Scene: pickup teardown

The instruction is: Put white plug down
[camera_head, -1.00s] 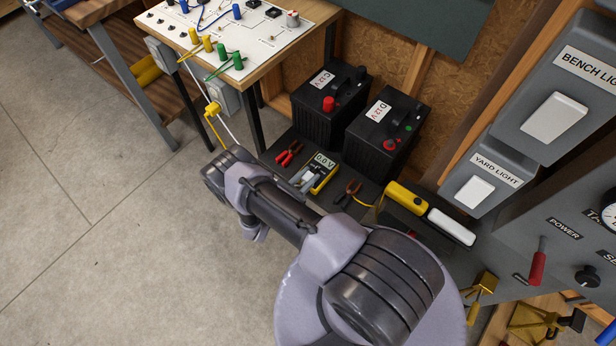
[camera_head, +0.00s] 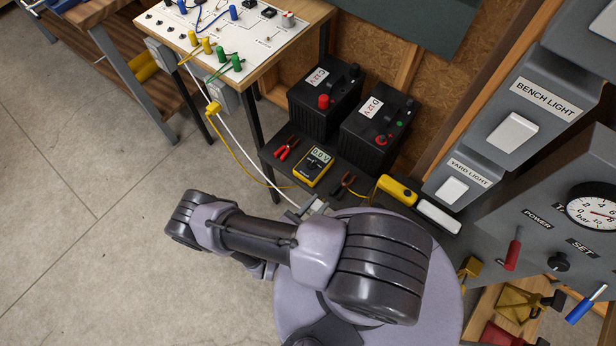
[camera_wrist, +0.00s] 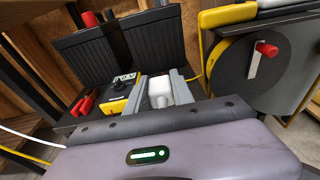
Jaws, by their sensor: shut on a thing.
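The white plug (camera_wrist: 160,92) sits between the two grey fingers of my gripper (camera_wrist: 161,90) in the wrist view. The gripper is shut on it. In the head view my gripper (camera_head: 309,208) is near the front edge of the dark low shelf (camera_head: 285,178), in front of the multimeter. A white cable (camera_head: 240,145) runs from the bench area down to the gripper. The plug is mostly hidden in the head view. I cannot tell its height above the shelf.
Two black batteries (camera_head: 327,98) stand at the back of the shelf. A yellow multimeter (camera_head: 313,166), red clips (camera_head: 286,149), dark clips (camera_head: 343,185), a yellow device (camera_head: 397,190) and a white block (camera_head: 438,217) lie around. Grey switch panels (camera_head: 510,130) stand on the right.

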